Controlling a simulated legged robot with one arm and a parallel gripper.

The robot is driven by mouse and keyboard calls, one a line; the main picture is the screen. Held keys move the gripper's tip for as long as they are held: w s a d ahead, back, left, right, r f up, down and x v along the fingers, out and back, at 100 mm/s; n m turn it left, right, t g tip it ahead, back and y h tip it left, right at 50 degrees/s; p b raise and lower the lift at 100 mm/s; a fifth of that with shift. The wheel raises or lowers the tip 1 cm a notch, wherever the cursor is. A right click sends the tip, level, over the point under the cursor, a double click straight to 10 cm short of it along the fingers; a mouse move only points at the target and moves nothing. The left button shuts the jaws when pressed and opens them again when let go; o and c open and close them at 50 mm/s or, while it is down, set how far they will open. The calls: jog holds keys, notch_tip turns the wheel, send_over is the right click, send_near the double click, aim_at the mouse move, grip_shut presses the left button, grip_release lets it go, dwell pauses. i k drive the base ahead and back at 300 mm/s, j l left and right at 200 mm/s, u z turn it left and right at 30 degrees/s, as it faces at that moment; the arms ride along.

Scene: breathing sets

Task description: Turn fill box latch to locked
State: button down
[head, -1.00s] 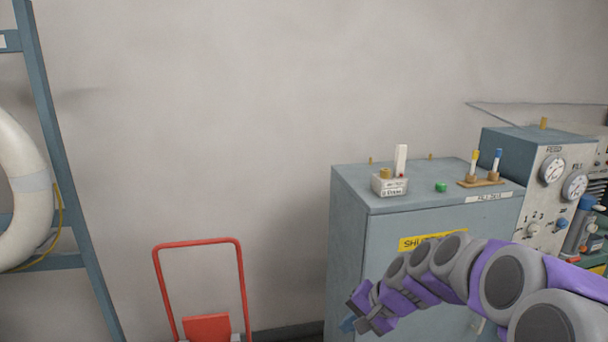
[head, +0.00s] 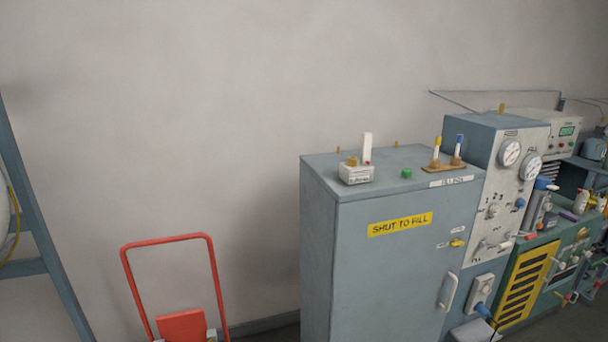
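The fill box (head: 375,270) is a grey-blue cabinet against the wall, right of the middle of the head view. Its door carries a yellow "SHUT TO FILL" label (head: 400,224) and looks shut. A small yellow latch (head: 457,243) sits at the door's upper right edge, beside small white labels too small to read. A pale vertical handle (head: 448,291) is below it. I cannot tell the latch's exact position. My gripper is not in view.
A red hand truck (head: 170,240) stands left of the box. A blue rack (head: 35,200) is at the far left. A gauge panel (head: 510,185) and a green machine with yellow slats (head: 525,284) stand right of the box. Small items sit on the box top.

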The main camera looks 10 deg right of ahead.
aim_at(455, 242)
jog(key=i+l+z, duration=0.2)
jog(key=z, duration=0.15)
jog(key=i+l+z, duration=0.1)
jog(key=i+z, duration=0.45)
jog(key=z, duration=0.2)
